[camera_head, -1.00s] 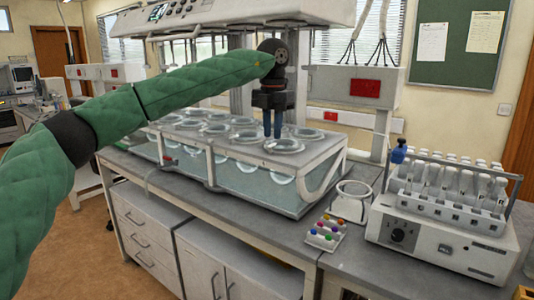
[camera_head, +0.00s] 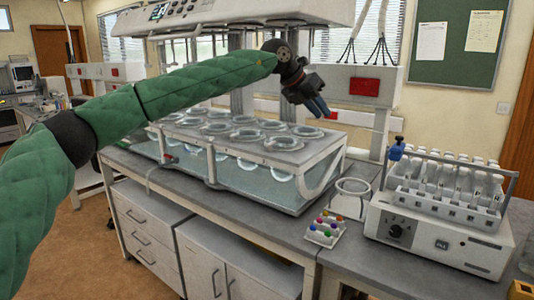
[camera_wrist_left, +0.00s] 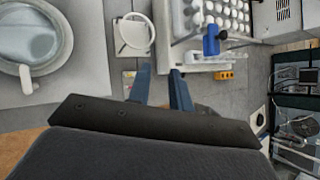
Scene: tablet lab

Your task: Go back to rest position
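My left arm reaches in from the left in the head view. My left gripper (camera_head: 318,107) hangs above the right end of the water bath (camera_head: 270,187), tilted down and to the right, clear of everything. In the left wrist view its two dark blue fingers (camera_wrist_left: 161,75) stand apart with a gap, and I see nothing held between them. My right gripper is not in view.
Round glass vessels sit in the bath's top (camera_head: 284,144). A white ring holder (camera_head: 350,198) and a small tray of coloured pieces (camera_head: 325,232) lie right of it. A tube rack machine (camera_head: 440,245) with a blue knob (camera_head: 396,150) stands at the right.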

